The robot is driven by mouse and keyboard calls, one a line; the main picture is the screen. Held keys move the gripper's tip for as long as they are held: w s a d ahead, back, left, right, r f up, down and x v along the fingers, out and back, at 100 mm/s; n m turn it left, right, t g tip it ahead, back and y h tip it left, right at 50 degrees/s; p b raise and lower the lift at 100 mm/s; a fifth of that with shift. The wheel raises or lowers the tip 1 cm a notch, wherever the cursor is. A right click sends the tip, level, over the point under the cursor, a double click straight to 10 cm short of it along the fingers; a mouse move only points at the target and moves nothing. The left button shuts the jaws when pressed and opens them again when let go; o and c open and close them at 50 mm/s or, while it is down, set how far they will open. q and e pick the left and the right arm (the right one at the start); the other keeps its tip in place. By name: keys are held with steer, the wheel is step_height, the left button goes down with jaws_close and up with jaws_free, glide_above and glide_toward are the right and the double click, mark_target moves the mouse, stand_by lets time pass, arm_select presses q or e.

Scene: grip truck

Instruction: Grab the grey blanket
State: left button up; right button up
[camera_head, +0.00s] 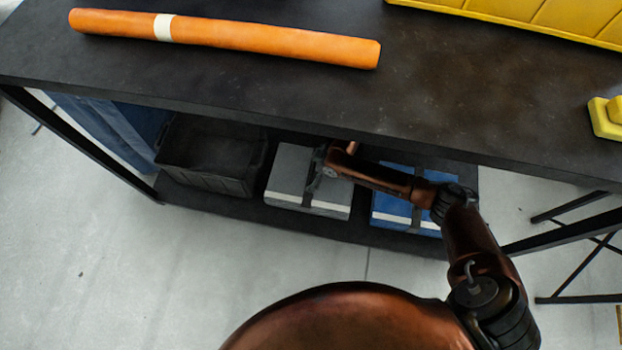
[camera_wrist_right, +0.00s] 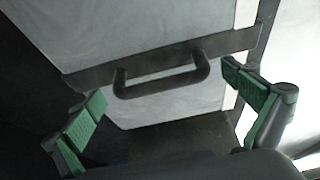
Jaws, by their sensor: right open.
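The grey blanket (camera_head: 287,172) is a folded block with a pale stripe and a dark strap, lying on the lower shelf between a dark crate and a blue block. In the right wrist view the grey blanket (camera_wrist_right: 130,32) fills the upper middle, and its black strap handle (camera_wrist_right: 162,78) is in front of my gripper. My right gripper (camera_head: 318,168) is over the blanket in the head view. In the wrist view its green-padded fingers (camera_wrist_right: 164,86) are spread on either side of the handle, apart from it and holding nothing. My left gripper is in neither view.
The dark table top (camera_head: 440,100) overhangs the lower shelf (camera_head: 258,212). The dark crate (camera_head: 208,170) is left of the blanket and the blue block (camera_head: 390,207) is right of it. An orange roll (camera_head: 270,43) and yellow items (camera_head: 606,118) lie on top.

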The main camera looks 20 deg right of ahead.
steer(key=c, duration=2)
steer(key=shift+w+r, duration=0.1)
steer(key=shift+c, duration=0.5)
